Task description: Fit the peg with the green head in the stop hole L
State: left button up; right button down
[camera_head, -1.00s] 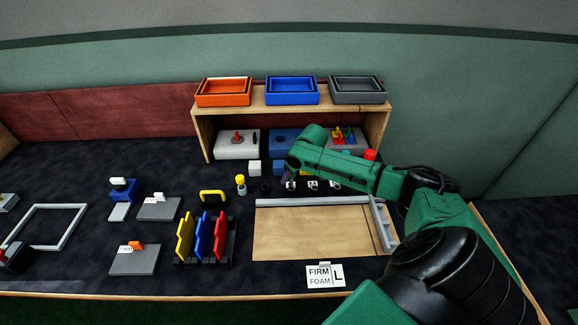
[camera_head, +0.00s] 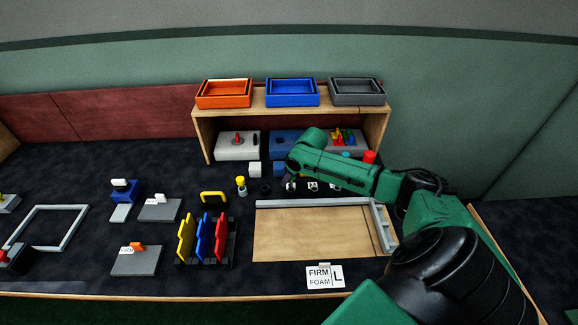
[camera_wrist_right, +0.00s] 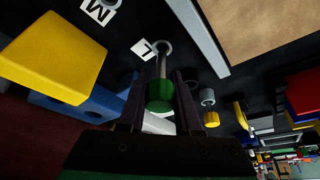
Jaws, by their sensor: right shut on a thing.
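The peg with the green head (camera_wrist_right: 160,97) shows in the right wrist view, with a thin grey shank pointing away from the fingers. My right gripper (camera_wrist_right: 161,92) is shut on its green head. The shank's end lines up with a light ring (camera_wrist_right: 163,47) beside a white letter card (camera_wrist_right: 144,49). I cannot tell whether the tip is inside the ring or above it. In the head view, my right gripper (camera_head: 290,184) is low at the left end of a row of small white-marked rings; my forearm hides most of it, and the peg cannot be made out. My left gripper is not in view.
A wooden board (camera_head: 315,232) with grey rails lies in front of the row. A wooden shelf (camera_head: 201,130) with trays on top stands behind. A yellow-topped peg (camera_head: 241,185) stands left of my gripper.

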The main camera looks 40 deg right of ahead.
aim_at(289, 188)
jog(key=shift+f+b, duration=0.65)
jog(key=shift+f, duration=0.95)
jog(key=c, duration=0.5)
grip_release()
jog(key=p+v, duration=0.1)
jog(key=v, duration=1.3)
jog(key=shift+r, duration=0.3)
